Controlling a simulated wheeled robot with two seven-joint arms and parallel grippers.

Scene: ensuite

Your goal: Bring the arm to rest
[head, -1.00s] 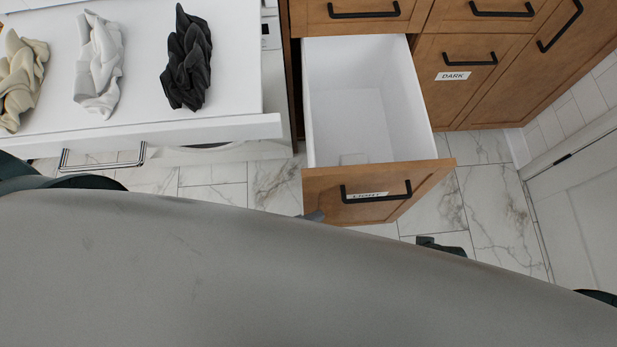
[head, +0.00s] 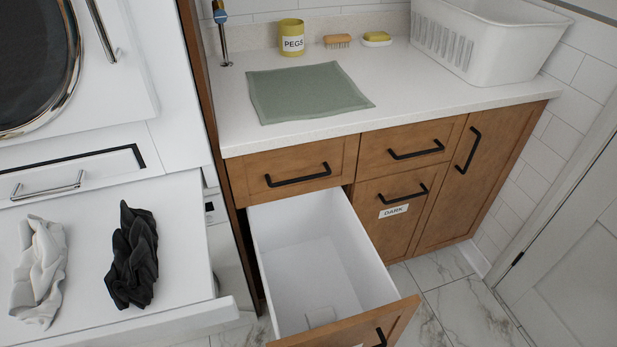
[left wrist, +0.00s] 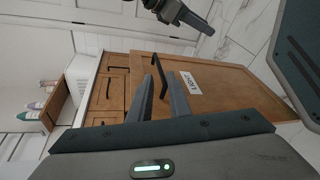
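My left gripper (left wrist: 160,76) shows in the left wrist view with its two fingers apart. The black handle (left wrist: 155,66) of the drawer labelled LIGHT appears between or just beyond the fingertips; I cannot tell whether they touch it. That wooden drawer (head: 320,250) is pulled open in the head view, and its white inside holds no clothes that I can see. Part of my right gripper (left wrist: 190,17) shows at the top of the left wrist view; its finger opening is unclear. Neither gripper shows in the head view.
A white pull-out shelf (head: 85,235) at left carries a light cloth (head: 40,270) and a black cloth (head: 133,255). The counter (head: 400,105) holds a green mat (head: 308,90), a PEGS tin (head: 291,38) and a white basket (head: 490,40). A closed DARK drawer (head: 400,225) adjoins the open drawer.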

